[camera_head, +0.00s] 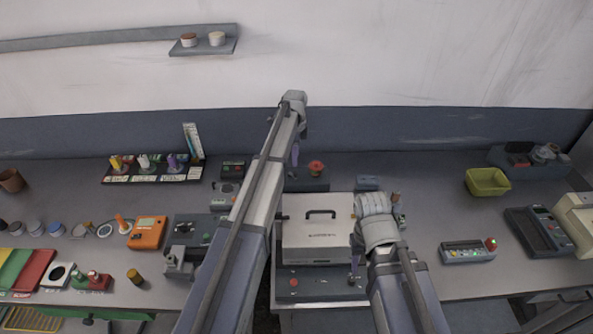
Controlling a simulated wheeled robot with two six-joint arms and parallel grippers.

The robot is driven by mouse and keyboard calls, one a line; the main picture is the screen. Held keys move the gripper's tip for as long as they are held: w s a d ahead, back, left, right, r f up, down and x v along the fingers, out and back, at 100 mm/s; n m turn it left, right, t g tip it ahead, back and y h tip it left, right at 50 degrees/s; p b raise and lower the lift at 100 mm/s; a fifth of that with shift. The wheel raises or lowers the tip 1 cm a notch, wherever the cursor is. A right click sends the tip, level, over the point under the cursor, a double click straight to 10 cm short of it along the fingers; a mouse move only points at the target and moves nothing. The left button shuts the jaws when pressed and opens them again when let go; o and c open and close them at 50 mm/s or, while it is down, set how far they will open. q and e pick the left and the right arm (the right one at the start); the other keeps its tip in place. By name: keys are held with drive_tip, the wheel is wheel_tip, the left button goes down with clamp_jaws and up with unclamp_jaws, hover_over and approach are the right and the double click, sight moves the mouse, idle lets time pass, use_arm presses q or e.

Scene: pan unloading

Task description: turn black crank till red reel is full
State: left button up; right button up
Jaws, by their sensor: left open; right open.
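A small red round thing, apparently the red reel (316,167), sits on a dark block at the back middle of the bench. How much is wound on it is too small to tell. I cannot clearly make out the black crank. My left arm reaches up and away across the middle; its gripper (295,154) hangs at the far end, just left of the red reel, apart from it and empty. My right arm bends beside the white box, and its wrist largely hides the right gripper (355,262), which seems to point down at the box's right side, holding nothing I can see.
A white box with a black handle (305,240) stands between my arms on a dark base. An orange device (147,233) and a rack of spools (150,178) are left. A yellow-green bin (487,182) and a control box (467,251) are right.

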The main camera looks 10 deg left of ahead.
sight(296, 172)
use_arm(q)
drive_tip(key=n, duration=2.2)
use_arm(e)
drive_tip(key=shift+w+d, duration=0.3)
drive_tip(key=shift+d, duration=0.15)
drive_tip(key=shift+f, duration=0.1)
use_arm(q)
wheel_tip(296, 172, down, 8)
drive_tip(key=b, duration=0.8)
use_arm(e)
wheel_tip(296, 172, down, 8)
drive_tip(key=shift+r, duration=0.1)
use_arm(q)
drive_tip(key=shift+r, duration=0.1)
drive_tip(key=shift+c, duration=0.3)
use_arm(e)
drive_tip(key=shift+r, duration=0.1)
